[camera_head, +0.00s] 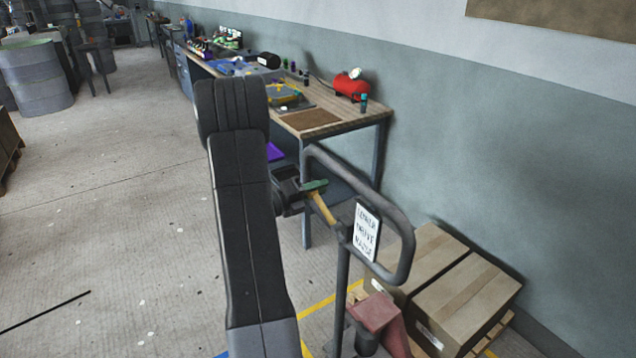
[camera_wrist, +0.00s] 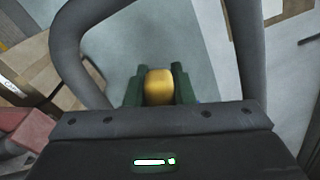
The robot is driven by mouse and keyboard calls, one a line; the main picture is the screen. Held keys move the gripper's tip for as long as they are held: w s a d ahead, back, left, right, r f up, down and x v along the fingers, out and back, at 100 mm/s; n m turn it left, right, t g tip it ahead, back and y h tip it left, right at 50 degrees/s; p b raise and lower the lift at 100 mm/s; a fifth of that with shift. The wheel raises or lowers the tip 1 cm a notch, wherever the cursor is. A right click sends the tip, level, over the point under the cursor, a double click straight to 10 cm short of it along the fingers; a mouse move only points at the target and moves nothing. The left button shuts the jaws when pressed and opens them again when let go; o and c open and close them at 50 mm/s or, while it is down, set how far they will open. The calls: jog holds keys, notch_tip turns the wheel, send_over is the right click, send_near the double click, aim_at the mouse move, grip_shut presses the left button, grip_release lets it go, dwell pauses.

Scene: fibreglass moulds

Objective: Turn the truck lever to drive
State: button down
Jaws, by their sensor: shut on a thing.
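The truck lever (camera_head: 324,208) is a short yellow bar on the upright post of the pallet truck, inside its grey loop handle (camera_head: 405,237). My gripper (camera_head: 313,187) is shut on the lever's outer end, with its green fingers on either side. In the wrist view the lever's rounded yellow end (camera_wrist: 159,86) sits between the green fingers, and the loop handle (camera_wrist: 240,45) arches around it. A white sign (camera_head: 365,232) with handwritten-looking text, naming lower, drive and raise, hangs on the handle beside the lever. Part of the lever is hidden by my gripper.
Cardboard boxes (camera_head: 465,300) on a pallet stand right of the truck. A red part (camera_head: 380,315) sits low on the truck. A wooden workbench (camera_head: 345,112) with tools and a red tank (camera_head: 350,86) stands behind my gripper, along the wall. The floor on the left is mostly clear.

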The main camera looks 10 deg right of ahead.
aim_at(316, 200)
jog(key=f+n+p, duration=0.1)
jog(key=f+n, duration=0.1)
jog(key=shift+w+a+f+n+p, duration=0.1)
jog(key=shift+w+f+n+p, duration=0.25)
jog(key=shift+f+n, duration=0.75)
jog(key=shift+f, duration=0.15)
jog(key=c, duration=1.2)
grip_release()
jog(key=shift+c, duration=0.2)
